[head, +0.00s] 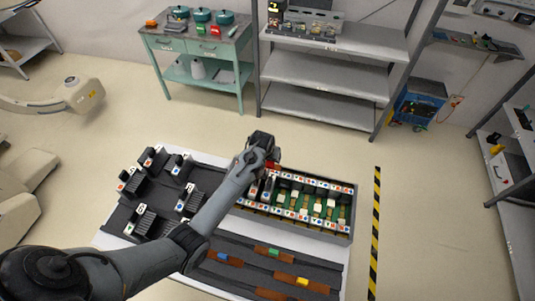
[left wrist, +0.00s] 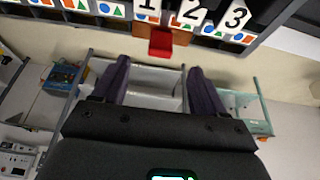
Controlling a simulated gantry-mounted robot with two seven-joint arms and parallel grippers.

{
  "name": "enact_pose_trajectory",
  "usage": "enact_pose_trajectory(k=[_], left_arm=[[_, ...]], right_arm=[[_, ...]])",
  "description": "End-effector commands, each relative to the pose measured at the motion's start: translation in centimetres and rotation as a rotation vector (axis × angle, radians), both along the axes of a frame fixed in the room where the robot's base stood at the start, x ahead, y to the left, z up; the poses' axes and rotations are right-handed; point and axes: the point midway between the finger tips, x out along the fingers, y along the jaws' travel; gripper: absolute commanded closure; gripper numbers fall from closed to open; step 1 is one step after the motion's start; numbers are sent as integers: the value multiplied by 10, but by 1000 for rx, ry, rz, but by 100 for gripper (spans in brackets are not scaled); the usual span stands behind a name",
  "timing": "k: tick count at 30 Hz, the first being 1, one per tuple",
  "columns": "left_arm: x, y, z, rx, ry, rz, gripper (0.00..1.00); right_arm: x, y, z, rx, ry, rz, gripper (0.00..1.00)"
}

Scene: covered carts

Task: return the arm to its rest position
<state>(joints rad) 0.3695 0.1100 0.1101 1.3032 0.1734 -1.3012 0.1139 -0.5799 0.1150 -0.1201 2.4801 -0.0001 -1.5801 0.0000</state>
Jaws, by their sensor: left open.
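My left arm comes in from the lower left of the head view and reaches over the middle of the table. Its dark gripper (head: 262,153) is above the left end of the long grey crate (head: 350,212). In the left wrist view the two fingers (left wrist: 156,68) stand apart with nothing between them. A small red part (left wrist: 161,42) on the crate's edge lies just beyond the fingertips, apart from them; it also shows beside the gripper in the head view (head: 272,165). My right gripper is not in view.
White tags with coloured shapes and numbers (left wrist: 188,15) line the crate. Black holders stand on a dark tray (head: 120,222) at left. Several coloured blocks lie on a dark board (head: 240,265) in front. Grey shelves (head: 325,75) and a teal cart (head: 205,50) stand behind, with open floor between.

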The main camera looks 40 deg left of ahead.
Motion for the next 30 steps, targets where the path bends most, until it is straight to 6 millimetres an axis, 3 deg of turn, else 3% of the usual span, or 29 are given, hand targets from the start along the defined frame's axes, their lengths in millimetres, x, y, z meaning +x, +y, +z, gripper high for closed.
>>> enact_pose_trajectory(k=[9,22,26,30], left_arm=[[-11,-4,28,1,1,-1,28],[-20,-9,28,6,5,-15,28],[-46,-21,20,22,16,-65,28],[-99,-48,13,47,38,-171,28]], right_arm=[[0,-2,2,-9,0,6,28],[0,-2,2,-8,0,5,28],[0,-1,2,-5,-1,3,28],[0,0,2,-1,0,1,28]])
